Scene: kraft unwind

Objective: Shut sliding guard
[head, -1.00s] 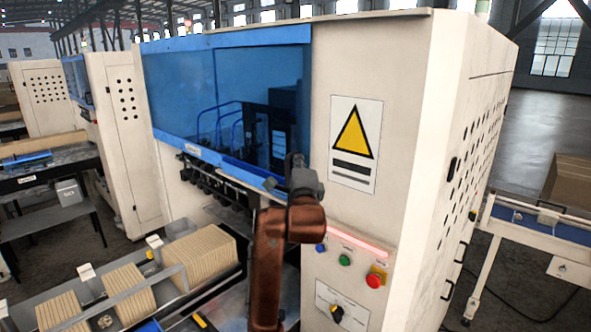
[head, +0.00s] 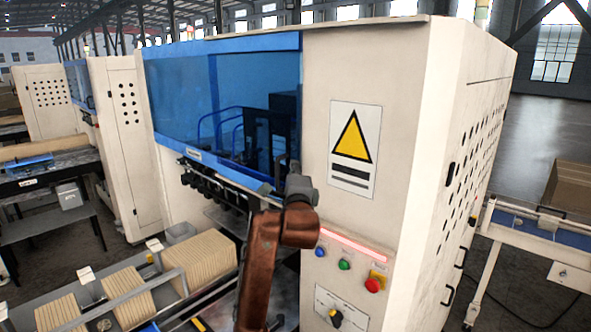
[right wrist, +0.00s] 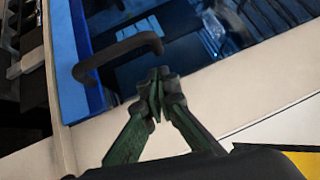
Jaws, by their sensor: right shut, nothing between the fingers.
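The sliding guard (head: 185,95) is a blue see-through panel in a blue frame on the front of the pale machine. Its right edge lies left of the warning sign. In the right wrist view the guard (right wrist: 110,97) has a dark bar handle (right wrist: 125,50). My right gripper (head: 294,168) is at the guard's lower right corner in the head view. In the right wrist view its fingers (right wrist: 158,78) are shut and empty, close beside the handle's near end. I cannot tell whether they touch it. My left gripper is not in view.
The pale front panel (head: 395,100) carries a yellow warning sign (head: 353,145) and buttons, including a red one (head: 374,283), close by my right arm. Cardboard stacks (head: 205,258) stand in the tray at lower left. A conveyor (head: 545,228) stands at right.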

